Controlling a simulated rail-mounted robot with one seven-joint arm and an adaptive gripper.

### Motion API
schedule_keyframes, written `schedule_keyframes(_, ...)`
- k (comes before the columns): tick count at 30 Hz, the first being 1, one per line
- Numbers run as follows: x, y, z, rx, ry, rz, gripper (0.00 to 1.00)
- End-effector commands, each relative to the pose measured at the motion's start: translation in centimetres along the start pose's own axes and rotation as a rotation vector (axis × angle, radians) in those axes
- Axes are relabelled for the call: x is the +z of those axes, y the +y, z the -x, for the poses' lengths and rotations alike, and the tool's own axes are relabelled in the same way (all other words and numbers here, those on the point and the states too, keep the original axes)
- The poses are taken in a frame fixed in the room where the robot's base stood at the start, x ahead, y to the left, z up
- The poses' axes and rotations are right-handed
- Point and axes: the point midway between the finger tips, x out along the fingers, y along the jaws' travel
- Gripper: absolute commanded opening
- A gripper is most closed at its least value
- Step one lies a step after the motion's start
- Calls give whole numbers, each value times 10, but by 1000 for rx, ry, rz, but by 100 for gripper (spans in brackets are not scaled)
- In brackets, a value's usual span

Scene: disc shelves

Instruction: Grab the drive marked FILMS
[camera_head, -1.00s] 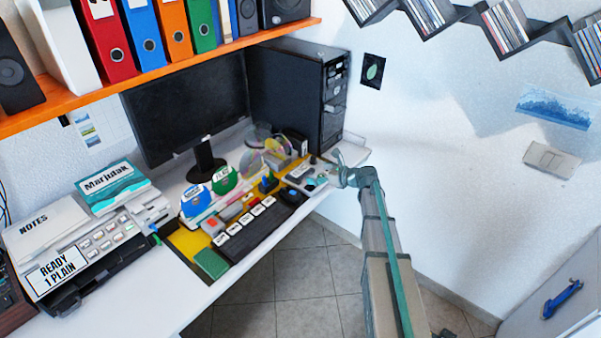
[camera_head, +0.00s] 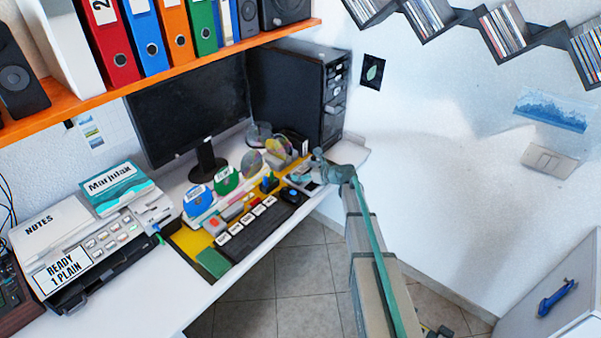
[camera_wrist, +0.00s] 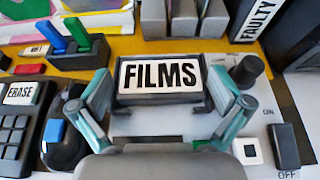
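The drive marked FILMS (camera_wrist: 160,76) is a dark block with a white label, centred in the wrist view between my fingers. It sits on or just above a light grey panel. My gripper (camera_wrist: 161,102) is open, with one teal-and-grey finger on each side of the drive. The fingertips are close to its sides; I cannot tell whether they touch. In the head view my gripper (camera_head: 319,164) is low over the right end of the desk, and it hides the drive there.
A block marked FAULTY (camera_wrist: 257,20) stands at the upper right. A dark knob (camera_wrist: 249,70) and an ON/OFF switch (camera_wrist: 284,146) are beside the right finger. A dark mouse-like object (camera_wrist: 66,140) is by the left finger. The computer tower (camera_head: 300,95) stands behind.

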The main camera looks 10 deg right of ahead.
Motion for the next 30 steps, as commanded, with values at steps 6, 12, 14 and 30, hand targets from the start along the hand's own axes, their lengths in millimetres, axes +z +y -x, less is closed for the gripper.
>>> schedule_keyframes(6,-3,0,-1,2,4,1,63)
schedule_keyframes(12,-3,1,-2,3,5,2,50)
schedule_keyframes(14,-4,1,-2,4,6,2,50)
schedule_keyframes(30,18,1,8,2,4,5,50)
